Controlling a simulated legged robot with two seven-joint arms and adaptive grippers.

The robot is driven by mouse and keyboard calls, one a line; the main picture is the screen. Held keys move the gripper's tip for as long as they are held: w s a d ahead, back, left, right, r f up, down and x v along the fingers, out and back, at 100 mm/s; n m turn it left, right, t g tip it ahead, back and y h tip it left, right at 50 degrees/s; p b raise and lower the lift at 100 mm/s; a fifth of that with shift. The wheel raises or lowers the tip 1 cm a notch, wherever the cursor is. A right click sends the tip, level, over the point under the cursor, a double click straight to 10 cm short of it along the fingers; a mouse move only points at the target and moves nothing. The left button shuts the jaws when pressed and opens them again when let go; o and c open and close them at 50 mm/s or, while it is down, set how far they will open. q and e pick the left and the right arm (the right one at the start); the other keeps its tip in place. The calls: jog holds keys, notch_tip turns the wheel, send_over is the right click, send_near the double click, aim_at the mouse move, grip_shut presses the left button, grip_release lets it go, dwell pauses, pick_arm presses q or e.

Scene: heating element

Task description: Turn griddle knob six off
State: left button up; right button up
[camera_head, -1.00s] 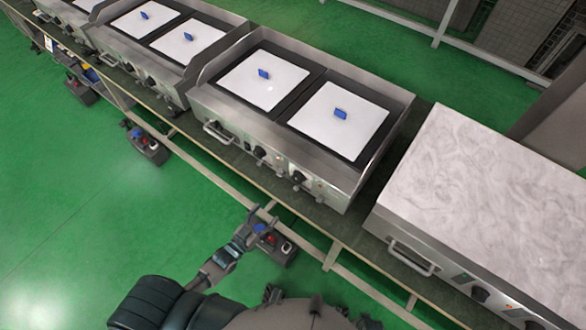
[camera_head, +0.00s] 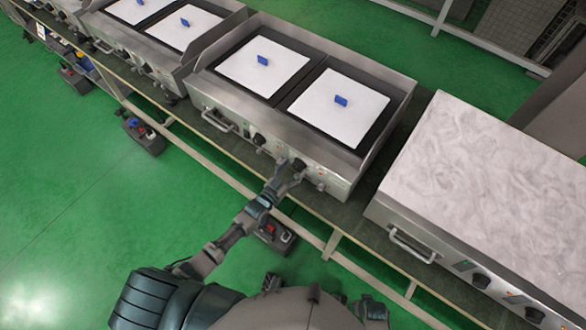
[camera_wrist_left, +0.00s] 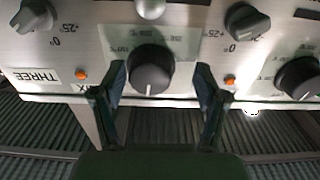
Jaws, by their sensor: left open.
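A round black knob (camera_wrist_left: 152,68) sits on the steel griddle front panel in the left wrist view, with a white mark pointing down in the picture. A partly covered label ending in "IX" (camera_wrist_left: 80,87) is beside it. My left gripper (camera_wrist_left: 160,75) is open, one finger on each side of this knob; whether the fingers touch it I cannot tell. In the head view my left gripper (camera_head: 290,167) is at the front panel of the middle griddle (camera_head: 330,178), and it partly hides the knobs there. My right gripper is not in view.
Another black knob (camera_wrist_left: 302,78) is to the right, with grey knobs (camera_wrist_left: 247,22) above. A label reads "THREE" (camera_wrist_left: 38,76). Orange lights (camera_wrist_left: 230,81) flank the knob. A marble-topped unit (camera_head: 490,190) stands to the right. The green floor (camera_head: 90,200) is open at left.

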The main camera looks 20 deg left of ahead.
pick_arm(q)
jog(key=shift+w+d, duration=0.2)
jog(key=shift+d, duration=0.05)
jog(key=shift+d+r, duration=0.15)
jog(key=shift+d, duration=0.55)
jog(key=shift+c, duration=0.2)
jog(key=c, duration=0.4)
jog(key=shift+a, duration=0.1)
jog(key=c, duration=0.4)
jog(key=shift+a, duration=0.2)
jog(key=c, duration=0.3)
jog(key=shift+a, duration=0.3)
jog(key=shift+d, duration=0.15)
jog(key=shift+d+n, duration=0.15)
jog(key=shift+n, duration=0.45)
jog(key=shift+s, duration=0.1)
jog(key=o, duration=1.1)
jog(key=shift+a, duration=0.2)
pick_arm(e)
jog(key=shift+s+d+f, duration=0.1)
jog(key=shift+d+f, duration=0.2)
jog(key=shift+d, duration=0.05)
pick_arm(q)
jog(key=shift+o, duration=0.2)
jog(key=shift+d, duration=0.1)
